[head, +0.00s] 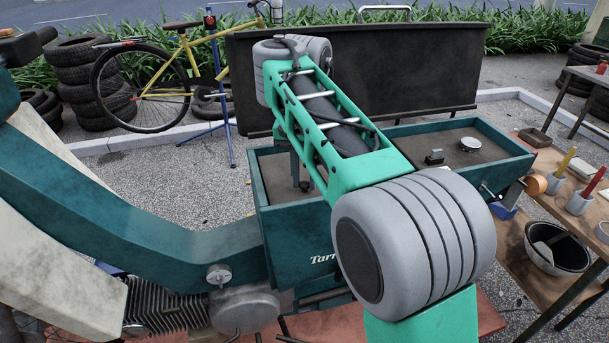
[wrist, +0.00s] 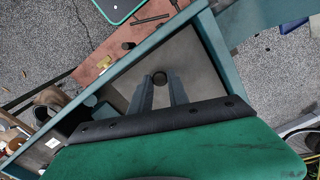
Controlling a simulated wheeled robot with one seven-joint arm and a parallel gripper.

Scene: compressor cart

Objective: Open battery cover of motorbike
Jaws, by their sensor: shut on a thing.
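The motorbike's teal body (head: 290,235) fills the middle of the head view, with lettering on its side partly hidden by my arm. Its top has a teal rim around recessed grey-brown panels. The left panel (head: 275,175) also shows in the wrist view (wrist: 195,65), with a small dark round knob (wrist: 159,76) on it. I cannot tell for sure that this panel is the battery cover. My gripper (wrist: 159,82) reaches down over it, its two fingers on either side of the knob and shut on it. In the head view the gripper (head: 303,184) is mostly behind my green arm.
The right recess holds a small black clip (head: 434,157) and a silver round cap (head: 469,145). A wooden bench (head: 540,285) with tools and a bowl (head: 557,250) stands at the right. A dark board (head: 400,70), a yellow bicycle (head: 185,60) and stacked tyres (head: 85,80) are behind.

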